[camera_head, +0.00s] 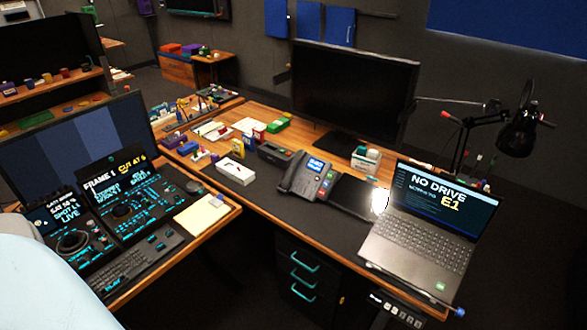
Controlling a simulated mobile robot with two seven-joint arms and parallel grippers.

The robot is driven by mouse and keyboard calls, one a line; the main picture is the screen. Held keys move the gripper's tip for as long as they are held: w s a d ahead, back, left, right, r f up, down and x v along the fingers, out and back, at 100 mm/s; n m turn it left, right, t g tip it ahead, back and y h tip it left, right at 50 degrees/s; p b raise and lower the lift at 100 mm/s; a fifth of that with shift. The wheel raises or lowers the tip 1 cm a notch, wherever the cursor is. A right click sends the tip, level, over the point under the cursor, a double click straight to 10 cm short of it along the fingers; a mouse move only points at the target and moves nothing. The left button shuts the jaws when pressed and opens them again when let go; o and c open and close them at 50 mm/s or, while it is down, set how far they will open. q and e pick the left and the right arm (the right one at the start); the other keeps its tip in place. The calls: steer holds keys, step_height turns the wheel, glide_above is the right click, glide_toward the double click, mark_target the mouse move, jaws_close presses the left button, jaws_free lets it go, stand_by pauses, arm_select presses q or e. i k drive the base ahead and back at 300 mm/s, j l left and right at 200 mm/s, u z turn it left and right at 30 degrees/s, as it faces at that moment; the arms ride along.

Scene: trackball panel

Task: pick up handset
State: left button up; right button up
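A dark grey desk phone (309,181) stands on the black mat of the wooden desk, near the middle of the view. It has a small lit blue screen and a keypad on its right part. The handset (293,177) appears to rest in its cradle along the phone's left side; its outline is hard to tell from the dark body. Neither of my grippers is in view. A pale rounded part at the lower left corner seems to be mine, and it is far from the phone.
A white box (236,171) stands left of the phone. A dark flat pad (349,193) lies right of it, then an open laptop (427,225). A large monitor (350,90) stands behind. The left desk holds a lit control panel (125,205). Bare mat lies before the phone.

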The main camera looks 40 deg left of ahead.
mark_target(301, 153)
steer(key=u, duration=0.3)
steer(key=i+j+u, duration=0.2)
steer(key=u, duration=0.2)
steer(key=i+j+u, duration=0.2)
steer(key=j+u, duration=0.2)
steer(key=i+j+u, duration=0.1)
steer(key=i+u, duration=0.15)
steer(key=u, duration=0.15)
